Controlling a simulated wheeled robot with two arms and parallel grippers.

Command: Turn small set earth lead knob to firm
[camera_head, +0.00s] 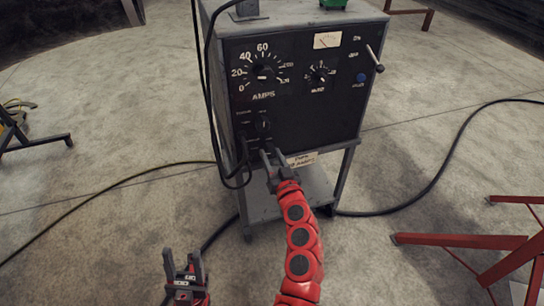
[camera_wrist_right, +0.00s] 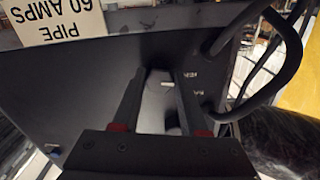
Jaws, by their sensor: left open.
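The welding power source (camera_head: 290,90) stands with its black front panel facing me. A small dark knob (camera_head: 263,125) is at the panel's lower left, with small labels above it that I cannot read. My right gripper (camera_head: 269,157) is just below that knob, pointing at the panel. In the right wrist view its two fingers (camera_wrist_right: 160,85) are apart, with a grey surface and a small white mark between them; I cannot tell whether they touch anything. My left gripper (camera_head: 183,268) is open and empty, low in front of the machine.
Black cables (camera_head: 222,165) hang at the panel's left side, close to my right gripper. A paper label (camera_head: 302,159) is on the lower edge. The large amps dial (camera_head: 263,72) and a smaller dial (camera_head: 318,74) sit higher. Red metal stands (camera_head: 470,241) are at right.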

